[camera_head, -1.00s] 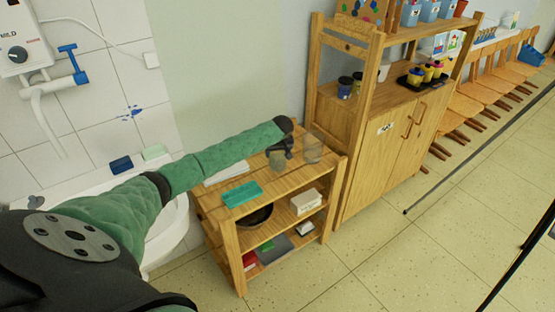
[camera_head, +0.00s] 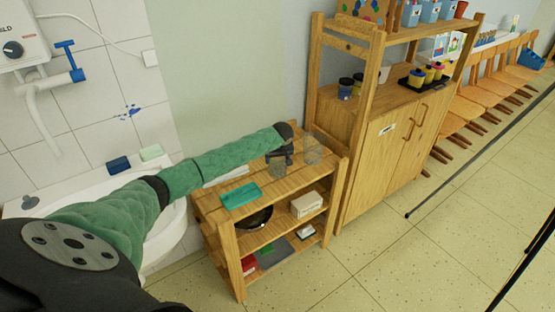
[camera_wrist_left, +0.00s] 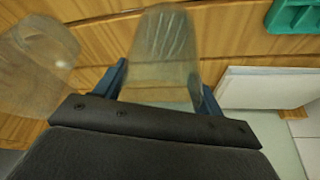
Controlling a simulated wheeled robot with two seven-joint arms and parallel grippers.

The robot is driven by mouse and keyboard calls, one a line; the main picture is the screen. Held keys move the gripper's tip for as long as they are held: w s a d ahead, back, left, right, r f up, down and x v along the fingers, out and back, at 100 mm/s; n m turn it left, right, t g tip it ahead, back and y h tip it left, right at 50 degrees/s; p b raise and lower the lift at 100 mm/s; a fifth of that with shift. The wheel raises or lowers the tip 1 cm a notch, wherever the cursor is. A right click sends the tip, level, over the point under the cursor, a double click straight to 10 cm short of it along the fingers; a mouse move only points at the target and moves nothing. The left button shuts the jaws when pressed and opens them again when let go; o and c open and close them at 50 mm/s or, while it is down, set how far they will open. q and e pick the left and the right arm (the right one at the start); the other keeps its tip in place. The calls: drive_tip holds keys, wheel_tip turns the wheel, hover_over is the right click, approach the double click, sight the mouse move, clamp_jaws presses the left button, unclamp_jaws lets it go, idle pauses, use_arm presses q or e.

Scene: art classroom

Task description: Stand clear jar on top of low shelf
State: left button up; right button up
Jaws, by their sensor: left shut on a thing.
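The low shelf (camera_head: 290,181) is a wooden slatted unit between the white basin and a taller cabinet in the head view. My left gripper (camera_head: 279,160) reaches over its top from the left. It is shut on a clear jar (camera_wrist_left: 160,50), which shows between the blue fingers in the left wrist view. The jar is faint in the head view (camera_head: 277,170), at the shelf top; whether its base touches the wood I cannot tell. A second clear vessel (camera_head: 313,150) stands on the shelf top just right of the gripper, also in the wrist view (camera_wrist_left: 38,62). My right gripper is out of view.
A teal tray (camera_head: 241,195) and a white stack (camera_head: 226,173) lie on the shelf top's left part. A dark bowl (camera_head: 256,217) and a pale box (camera_head: 306,204) sit on the tier below. The tall cabinet (camera_head: 385,150) stands close on the right.

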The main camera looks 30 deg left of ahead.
use_arm(q)
drive_tip(key=shift+f, duration=0.1)
drive_tip(key=o, duration=1)
drive_tip(key=shift+o, duration=0.2)
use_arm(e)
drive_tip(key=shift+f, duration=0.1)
use_arm(q)
drive_tip(key=shift+r, duration=0.3)
drive_tip(key=b+v, duration=0.2)
drive_tip(key=v, duration=0.9)
drive_tip(key=shift+s+r, duration=0.15)
drive_tip(key=shift+r, duration=0.1)
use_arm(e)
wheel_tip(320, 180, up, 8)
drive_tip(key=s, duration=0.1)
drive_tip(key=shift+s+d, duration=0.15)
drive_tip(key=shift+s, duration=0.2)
use_arm(q)
drive_tip(key=shift+d, duration=0.1)
